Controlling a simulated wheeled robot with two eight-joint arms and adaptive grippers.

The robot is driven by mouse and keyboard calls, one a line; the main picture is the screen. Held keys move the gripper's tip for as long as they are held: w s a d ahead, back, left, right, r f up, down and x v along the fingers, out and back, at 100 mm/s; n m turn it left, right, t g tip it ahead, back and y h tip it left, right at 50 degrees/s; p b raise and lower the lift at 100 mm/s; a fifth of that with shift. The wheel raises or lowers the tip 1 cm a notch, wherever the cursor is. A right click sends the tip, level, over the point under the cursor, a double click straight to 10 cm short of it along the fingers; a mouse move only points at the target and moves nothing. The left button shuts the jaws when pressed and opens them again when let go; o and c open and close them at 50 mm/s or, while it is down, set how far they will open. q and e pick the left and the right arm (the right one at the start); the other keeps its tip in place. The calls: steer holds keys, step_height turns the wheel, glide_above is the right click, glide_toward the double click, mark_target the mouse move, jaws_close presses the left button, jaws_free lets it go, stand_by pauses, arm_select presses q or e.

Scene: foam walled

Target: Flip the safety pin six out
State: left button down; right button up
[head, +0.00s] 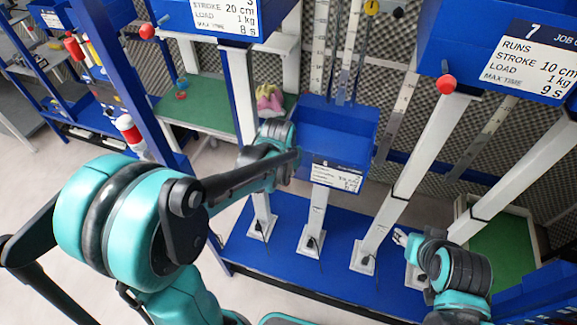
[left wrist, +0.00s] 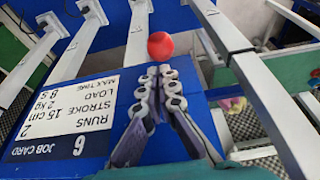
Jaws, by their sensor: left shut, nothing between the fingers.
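The blue box with job card 6 (head: 362,150) sits low at the centre of the head view. Its card (left wrist: 70,115) shows upside down in the left wrist view. A red round knob (left wrist: 160,45), which looks like the safety pin's head, shows at the box's edge in that view. The head view does not show it clearly. My left gripper (left wrist: 159,71) is shut and empty, its tips just short of the knob in the picture. I cannot tell whether they touch it. My right gripper (head: 402,238) is low at the right, away from box 6; its jaws are too small to read.
Blue box 7 (head: 500,25) with a red knob (head: 446,84) hangs at upper right. Another blue box (head: 275,20) with a red knob (head: 147,31) hangs at upper left. White slanted posts (head: 425,145) rise from the blue base (head: 290,255).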

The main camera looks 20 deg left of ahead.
mark_target(287, 181)
arm_select(q)
steer(key=shift+w+f, duration=0.1)
steer(key=shift+f, duration=0.05)
steer(key=s, duration=0.3)
steer(key=shift+s, duration=0.4)
steer(key=shift+w, duration=0.1)
arm_select(e)
steer(key=shift+w, duration=0.15)
